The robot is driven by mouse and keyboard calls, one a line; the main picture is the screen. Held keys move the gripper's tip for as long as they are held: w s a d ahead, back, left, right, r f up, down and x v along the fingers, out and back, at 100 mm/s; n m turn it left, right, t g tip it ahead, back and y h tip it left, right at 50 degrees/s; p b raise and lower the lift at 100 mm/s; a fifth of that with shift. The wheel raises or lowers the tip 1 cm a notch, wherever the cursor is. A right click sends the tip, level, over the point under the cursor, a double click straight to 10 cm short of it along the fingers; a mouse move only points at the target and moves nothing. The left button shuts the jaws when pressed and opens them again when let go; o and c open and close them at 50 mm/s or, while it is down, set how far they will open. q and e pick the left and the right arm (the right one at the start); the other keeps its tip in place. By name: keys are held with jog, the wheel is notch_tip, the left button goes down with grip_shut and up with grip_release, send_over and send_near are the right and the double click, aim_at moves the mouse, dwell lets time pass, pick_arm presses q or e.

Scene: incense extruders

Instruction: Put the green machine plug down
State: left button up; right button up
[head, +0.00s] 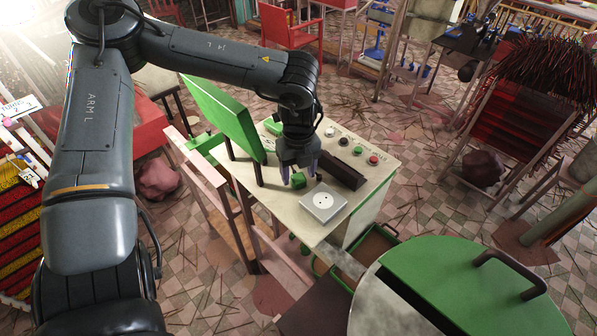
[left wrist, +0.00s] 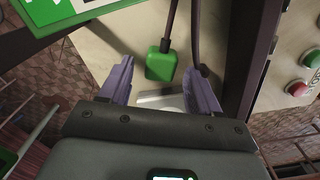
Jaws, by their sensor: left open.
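The green machine plug (head: 298,181) is on or just above the cream top of the machine (head: 272,195); contact is not clear. In the left wrist view the plug (left wrist: 161,65) hangs off a dark cord, beyond and between the fingers. My left gripper (head: 299,176) is open, pointing down over the machine top. Its purple fingers (left wrist: 161,90) are apart, with no thing held between them. A white socket plate (head: 323,204) lies just to the right and front of the plug; its edge shows between the fingers in the left wrist view. My right gripper is not in view.
A green panel (head: 223,112) stands up at the machine's left. A dark bar (head: 341,172) and several buttons, including a red one (head: 374,160), are right of my gripper. A wooden frame (head: 215,190) stands left, a round green-topped drum (head: 468,292) in front.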

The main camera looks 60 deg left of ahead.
aim_at(299, 177)
pick_arm(q)
notch_tip(299, 177, up, 12)
jog(key=shift+f+p, duration=0.25)
jog(key=shift+p, duration=0.15)
dwell(0.3)
